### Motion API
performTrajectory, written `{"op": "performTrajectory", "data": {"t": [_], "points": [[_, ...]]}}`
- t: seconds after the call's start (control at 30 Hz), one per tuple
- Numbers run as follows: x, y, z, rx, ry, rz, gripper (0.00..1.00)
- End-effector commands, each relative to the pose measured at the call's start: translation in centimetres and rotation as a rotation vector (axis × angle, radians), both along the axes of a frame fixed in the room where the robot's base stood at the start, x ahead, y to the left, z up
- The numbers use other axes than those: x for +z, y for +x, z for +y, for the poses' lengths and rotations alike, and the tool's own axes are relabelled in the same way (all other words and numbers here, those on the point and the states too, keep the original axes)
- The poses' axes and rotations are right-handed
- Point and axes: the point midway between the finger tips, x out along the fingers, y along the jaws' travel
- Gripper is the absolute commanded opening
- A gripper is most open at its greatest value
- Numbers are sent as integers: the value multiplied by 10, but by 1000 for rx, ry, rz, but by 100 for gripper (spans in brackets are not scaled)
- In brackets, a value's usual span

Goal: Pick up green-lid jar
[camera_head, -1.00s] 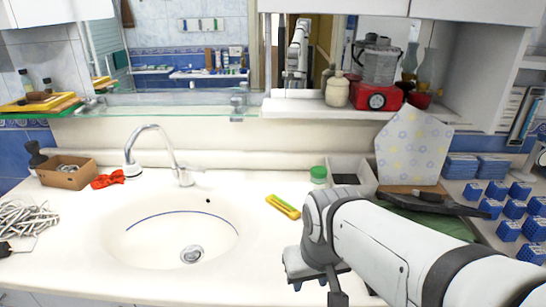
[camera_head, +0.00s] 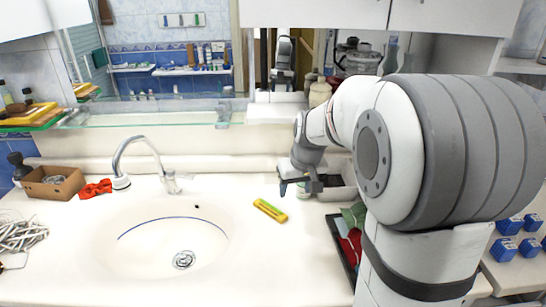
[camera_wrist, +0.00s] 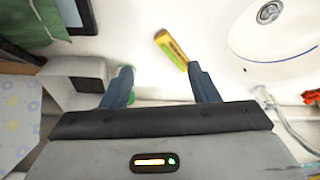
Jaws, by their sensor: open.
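The green-lid jar (camera_wrist: 129,70) shows in the wrist view only as a bit of green and white at the edge of my gripper's left finger, which hides most of it. I cannot tell whether the finger touches it. In the head view the jar is hidden behind my gripper (camera_head: 299,189), which hangs low over the counter right of the sink. In the wrist view my gripper (camera_wrist: 159,74) is open, with bare white counter between its fingers.
A yellow-green box (camera_head: 270,210) lies left of my gripper; it also shows in the wrist view (camera_wrist: 171,48). A white bin (camera_head: 338,188) stands close at the right. The sink (camera_head: 172,245) is at the left. A glass shelf (camera_head: 150,117) runs above.

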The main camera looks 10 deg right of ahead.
Motion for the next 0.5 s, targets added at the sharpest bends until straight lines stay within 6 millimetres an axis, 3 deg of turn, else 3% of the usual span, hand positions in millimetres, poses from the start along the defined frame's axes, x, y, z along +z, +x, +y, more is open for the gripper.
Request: {"op": "performTrajectory", "data": {"t": [0.03,0.2,0.3,0.5], "points": [[3,26,-13,-1,0,-4,54],[-10,95,-51,7,-4,-40,54],[-21,123,-70,11,-10,-58,54],[-36,150,-90,15,-17,-77,54]]}}
